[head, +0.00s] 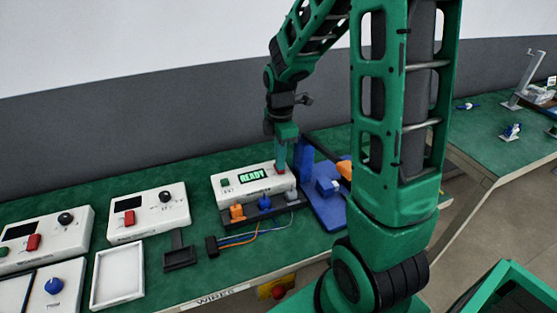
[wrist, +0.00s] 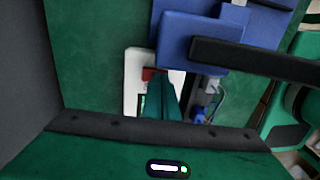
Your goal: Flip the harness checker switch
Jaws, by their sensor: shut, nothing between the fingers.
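The harness checker (head: 234,200) is a white box on the green bench, with a lit green display (head: 252,176) reading READY. Its red switch (head: 279,171) sits at the right end of the top, and my gripper partly covers it. The red switch also shows in the wrist view (wrist: 148,74), beside my fingers. My gripper (head: 281,166) is shut and empty, pointing down at the switch. In the wrist view, my gripper's fingers (wrist: 161,88) reach the switch area. I cannot tell whether they touch it, nor which way the switch is set.
A blue fixture (head: 325,205) stands just right of the checker, close to my gripper. Orange, blue and grey connectors sit on a dark rail (head: 262,213) in front, with loose wires (head: 240,238). Another white box (head: 148,212) with a red switch stands left.

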